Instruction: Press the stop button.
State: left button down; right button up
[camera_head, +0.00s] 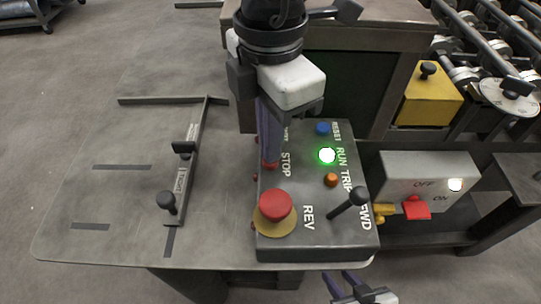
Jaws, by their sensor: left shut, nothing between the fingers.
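The dark control box (330,225) stands on the grey table. The word STOP is printed near its left side, and a small red button (269,166) shows beside it, mostly hidden by my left gripper. My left gripper (270,160) reaches down from the top of the view, shut and empty, with its tips at this button. I cannot tell whether they touch it or how far it is pressed. My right gripper (340,274) is at the bottom edge, off the table's front, with its two fingers apart and nothing between them.
A large red mushroom button (275,204) on a yellow disc sits in front of the STOP button. A green RUN lamp (327,155) is lit. A black lever (349,203) rises at the box's right. An OFF/ON switch box (428,182) stands to the right. The left tabletop is mostly clear.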

pick_arm(q)
jog(key=shift+f+b, duration=0.5)
jog(key=shift+f, duration=0.1)
jog(key=shift+r, duration=0.1)
notch_tip(320, 180, up, 7)
jog(key=p, duration=0.4)
dwell(0.3)
dwell(0.8)
